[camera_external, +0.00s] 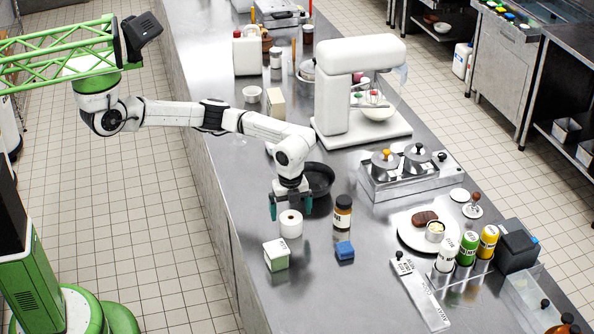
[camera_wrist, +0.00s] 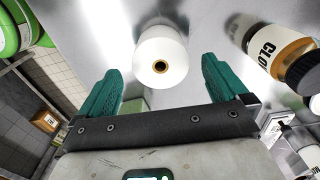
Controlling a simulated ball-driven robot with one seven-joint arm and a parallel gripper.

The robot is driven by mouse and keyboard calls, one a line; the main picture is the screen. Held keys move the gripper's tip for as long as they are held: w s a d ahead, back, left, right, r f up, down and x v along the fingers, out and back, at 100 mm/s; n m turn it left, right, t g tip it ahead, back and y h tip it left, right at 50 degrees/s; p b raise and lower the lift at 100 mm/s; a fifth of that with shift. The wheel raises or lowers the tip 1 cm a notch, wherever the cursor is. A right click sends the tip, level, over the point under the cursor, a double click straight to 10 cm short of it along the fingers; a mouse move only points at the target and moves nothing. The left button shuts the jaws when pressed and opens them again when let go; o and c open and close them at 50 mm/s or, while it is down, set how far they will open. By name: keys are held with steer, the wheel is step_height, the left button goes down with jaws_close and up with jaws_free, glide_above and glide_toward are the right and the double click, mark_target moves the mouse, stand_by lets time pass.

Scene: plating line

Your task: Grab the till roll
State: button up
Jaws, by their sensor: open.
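The till roll (camera_external: 290,224) is a white paper roll on the steel counter. In the wrist view the till roll (camera_wrist: 160,58) shows its brown core, just beyond and between the fingertips. My gripper (camera_external: 290,204) is directly above or beside the roll, with its green fingers apart. In the wrist view my gripper (camera_wrist: 163,75) is open and nothing is held between the fingers. I cannot tell whether the fingers touch the roll.
A brown labelled jar (camera_external: 343,214) stands right of the roll, and a black pan (camera_external: 319,180) lies behind it. A white-and-green box (camera_external: 276,256) and a blue block (camera_external: 345,250) are in front. Bare steel (camera_external: 320,300) lies nearer the front edge.

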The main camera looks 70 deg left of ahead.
mark_target(291, 217)
steer(key=shift+f+p, duration=0.65)
steer(key=shift+f, duration=1.95)
steer(key=c, duration=1.1)
